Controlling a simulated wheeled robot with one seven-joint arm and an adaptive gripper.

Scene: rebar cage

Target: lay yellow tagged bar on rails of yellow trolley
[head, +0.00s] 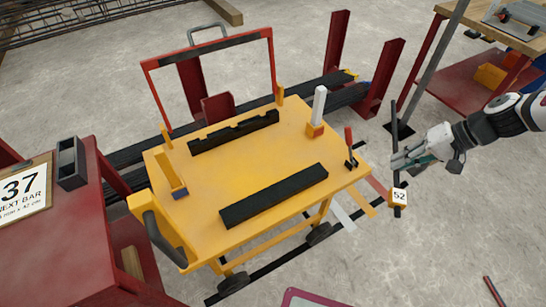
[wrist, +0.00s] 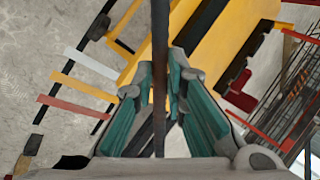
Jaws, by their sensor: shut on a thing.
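My gripper (head: 396,161) is shut on a thin dark bar (head: 394,122) to the right of the trolley. The bar stands nearly upright in the head view, and a yellow tag (head: 399,198) reading 52 is at its lower end. In the wrist view the bar (wrist: 160,40) runs between my gripper's fingers (wrist: 160,80). The yellow trolley (head: 240,168) has two black rails on its top: a notched far rail (head: 235,132) and a plain near rail (head: 274,195). The bar is apart from both rails.
A white post on an orange block (head: 317,112) and a red-handled tool (head: 350,148) stand on the trolley's right side. Red posts (head: 381,78) rise behind it. A red bench with a 37 sign (head: 22,192) is left, a wooden-topped table (head: 500,28) upper right.

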